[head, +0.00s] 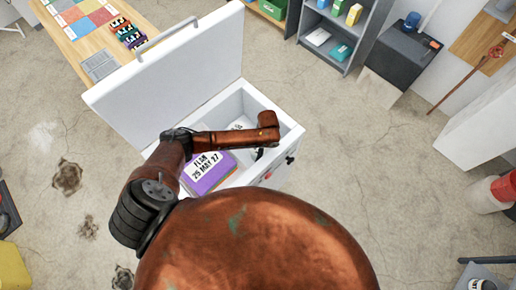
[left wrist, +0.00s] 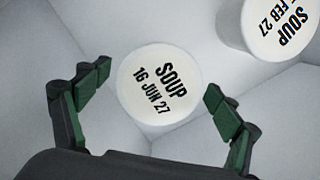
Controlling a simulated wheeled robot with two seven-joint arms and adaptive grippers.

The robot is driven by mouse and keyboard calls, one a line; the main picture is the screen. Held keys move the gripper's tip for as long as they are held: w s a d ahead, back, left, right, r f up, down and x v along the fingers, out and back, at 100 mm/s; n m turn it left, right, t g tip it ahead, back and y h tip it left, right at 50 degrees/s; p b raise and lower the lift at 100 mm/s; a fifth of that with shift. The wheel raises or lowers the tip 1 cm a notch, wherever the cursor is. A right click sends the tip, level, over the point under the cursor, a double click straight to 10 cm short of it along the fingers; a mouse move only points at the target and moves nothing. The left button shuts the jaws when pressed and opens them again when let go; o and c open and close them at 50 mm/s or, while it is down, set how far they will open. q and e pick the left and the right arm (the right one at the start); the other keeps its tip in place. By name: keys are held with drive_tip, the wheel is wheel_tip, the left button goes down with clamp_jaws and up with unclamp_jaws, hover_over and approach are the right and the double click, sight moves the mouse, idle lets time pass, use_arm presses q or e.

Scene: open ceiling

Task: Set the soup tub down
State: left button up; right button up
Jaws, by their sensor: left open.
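A white soup tub (left wrist: 160,88), its round lid marked "SOUP 16 JUN 27", is inside a white-walled space in the left wrist view. My left gripper (left wrist: 157,82) is open, its green-padded fingers on either side of the lid with gaps showing. In the head view my left arm reaches over the open white chest (head: 292,128), and the left gripper (head: 259,154) is mostly hidden under the wrist. A second soup tub (left wrist: 279,20), lid marked "FEB 27", stands at upper right. My right gripper is not in view.
A purple-edged box (head: 207,184) marked "25 MAY 27" lies in the chest beside my arm. The chest's raised lid (head: 180,62) stands behind. A table (head: 75,35) is at upper left and a grey shelf (head: 345,45) at upper right. Floor right of the chest is clear.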

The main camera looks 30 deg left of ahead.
use_arm(q)
drive_tip(key=shift+r, duration=0.1)
wheel_tip(320, 180, up, 12)
drive_tip(key=d+p, duration=0.1)
drive_tip(key=p, duration=0.1)
drive_tip(key=shift+w+d+p, duration=0.35)
drive_tip(key=shift+w+p, duration=0.05)
